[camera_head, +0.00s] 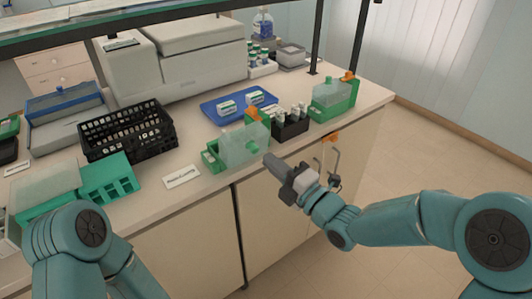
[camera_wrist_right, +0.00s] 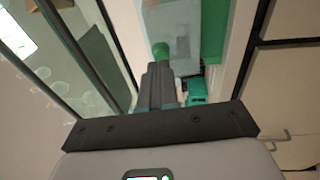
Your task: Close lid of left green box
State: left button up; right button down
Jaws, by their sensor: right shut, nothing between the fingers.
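The left green box (camera_head: 212,157) sits near the front edge of the bench.
A second green box (camera_head: 346,103) stands at the bench's right end. A black rack of bottles (camera_head: 291,128) stands between the boxes. A blue tray (camera_head: 215,112) lies behind. A black basket (camera_head: 126,130) and a teal rack (camera_head: 108,180) are left. The floor at right is clear.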

aim_at(247, 148)
jog(key=shift+x, duration=1.3)
